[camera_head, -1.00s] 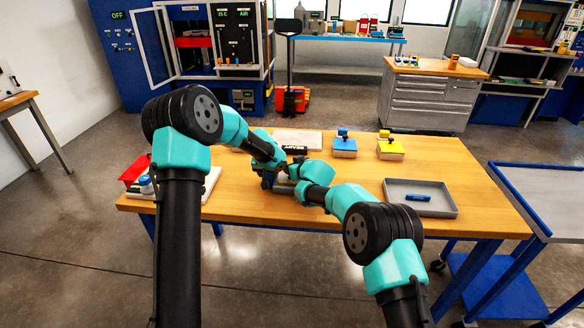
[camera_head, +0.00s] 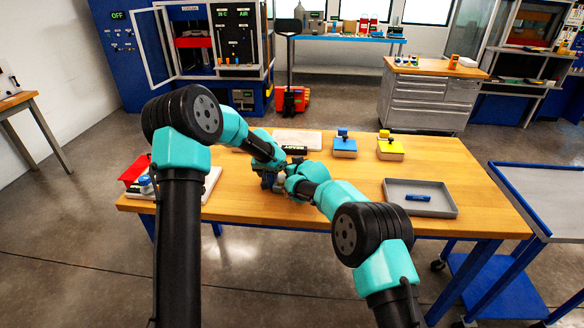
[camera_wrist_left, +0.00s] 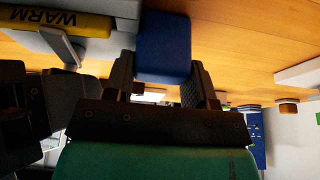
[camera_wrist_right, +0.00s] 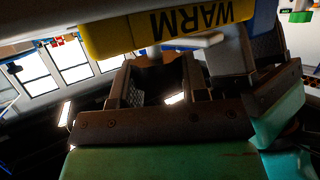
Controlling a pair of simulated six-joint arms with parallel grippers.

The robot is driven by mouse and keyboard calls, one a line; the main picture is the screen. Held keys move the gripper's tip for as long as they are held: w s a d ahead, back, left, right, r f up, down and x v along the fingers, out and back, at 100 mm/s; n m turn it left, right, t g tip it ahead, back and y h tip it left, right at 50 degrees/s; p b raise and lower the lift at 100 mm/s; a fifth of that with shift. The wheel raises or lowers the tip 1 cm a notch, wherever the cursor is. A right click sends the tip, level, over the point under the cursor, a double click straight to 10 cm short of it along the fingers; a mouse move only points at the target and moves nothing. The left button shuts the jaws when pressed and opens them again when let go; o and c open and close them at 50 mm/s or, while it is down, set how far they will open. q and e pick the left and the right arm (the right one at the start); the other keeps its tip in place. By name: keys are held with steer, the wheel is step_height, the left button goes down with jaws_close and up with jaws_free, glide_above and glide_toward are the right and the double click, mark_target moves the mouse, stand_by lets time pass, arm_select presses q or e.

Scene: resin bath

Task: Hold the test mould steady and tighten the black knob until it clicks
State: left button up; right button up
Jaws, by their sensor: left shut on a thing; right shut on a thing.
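The test mould stands at the middle of the bench, largely hidden by my arms in the head view. My left gripper (camera_wrist_left: 162,85) is shut on a blue block (camera_wrist_left: 163,45), seemingly the mould's grip. My right gripper (camera_wrist_right: 158,85) is shut on a dark piece, seemingly the black knob (camera_wrist_right: 158,59), mostly hidden between its fingers. A yellow WARM plate (camera_wrist_right: 170,27) is close by; it also shows in the left wrist view (camera_wrist_left: 55,20). In the head view, the left gripper (camera_head: 268,180) and right gripper (camera_head: 285,182) are close together.
A blue mould (camera_head: 344,148) and a yellow mould (camera_head: 390,151) stand farther back on the bench (camera_head: 340,205). A grey tray (camera_head: 449,208) holding a blue item (camera_head: 418,198) is at right. A red holder (camera_head: 133,169) is at left. The front right of the bench is clear.

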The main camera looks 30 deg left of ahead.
steer(key=shift+r, duration=0.1)
steer(key=o, duration=0.7)
steer(key=shift+c, duration=0.2)
steer(key=shift+d, duration=0.1)
steer(key=v, duration=1.2)
steer(key=shift+o, duration=0.4)
